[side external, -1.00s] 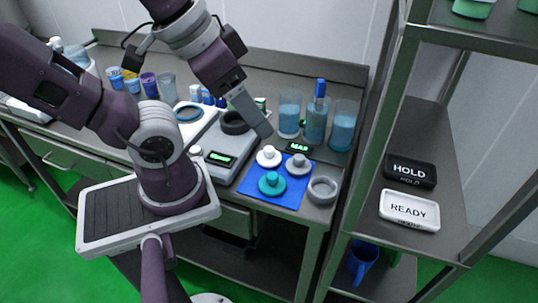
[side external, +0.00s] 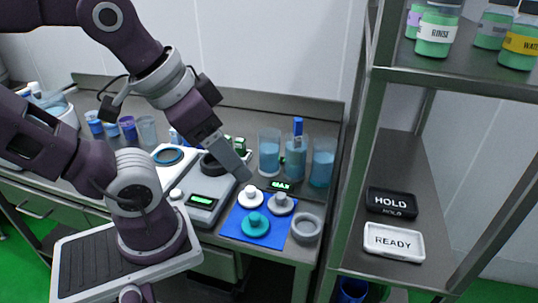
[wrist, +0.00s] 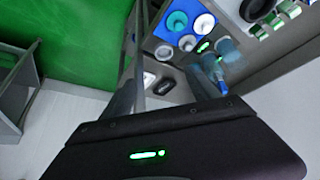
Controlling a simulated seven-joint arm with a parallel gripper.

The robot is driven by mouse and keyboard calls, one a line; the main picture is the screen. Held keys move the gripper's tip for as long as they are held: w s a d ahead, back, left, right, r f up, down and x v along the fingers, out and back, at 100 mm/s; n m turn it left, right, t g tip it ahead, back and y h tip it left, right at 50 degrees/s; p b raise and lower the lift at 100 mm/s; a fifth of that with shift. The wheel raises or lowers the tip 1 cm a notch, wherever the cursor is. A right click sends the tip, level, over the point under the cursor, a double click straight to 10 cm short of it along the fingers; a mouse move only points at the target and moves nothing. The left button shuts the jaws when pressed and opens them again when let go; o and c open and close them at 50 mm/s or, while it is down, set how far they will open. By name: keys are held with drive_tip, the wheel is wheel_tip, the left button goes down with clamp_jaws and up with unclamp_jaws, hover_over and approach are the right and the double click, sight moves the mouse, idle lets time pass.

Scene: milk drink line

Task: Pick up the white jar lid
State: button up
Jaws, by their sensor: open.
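The white jar lid (side external: 250,197) lies on a blue mat (side external: 234,228), knob up, beside a grey lid (side external: 280,204) and a teal lid (side external: 256,226). In the wrist view the white lid (wrist: 204,23) is near the top, right of the teal lid (wrist: 177,20) and above the grey lid (wrist: 187,42). My gripper (side external: 241,173) is open and appears just above and left of the white lid in the side view. It is apart from all three lids. The exact gap is unclear.
A grey ring (side external: 306,228) stands right of the mat. Tall blue-filled containers (side external: 269,153) stand behind it. A scale (side external: 203,203) is at its left. A steel shelf post (side external: 358,150) rises to the right. HOLD (side external: 391,202) and READY (side external: 394,241) signs lie on the shelf.

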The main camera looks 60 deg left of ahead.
drive_tip(key=shift+o, duration=0.3)
drive_tip(key=m+g, duration=0.6)
drive_tip(key=m, duration=1)
hover_over(251, 188)
wheel_tip(251, 188, down, 19)
drive_tip(key=shift+a+f, duration=0.15)
drive_tip(key=shift+f, duration=0.05)
wheel_tip(251, 188, down, 7)
drive_tip(key=shift+s+f, duration=0.1)
drive_tip(key=shift+f, duration=0.1)
drive_tip(key=c, duration=1.4)
drive_tip(key=shift+o, duration=0.2)
drive_tip(key=shift+r, duration=0.15)
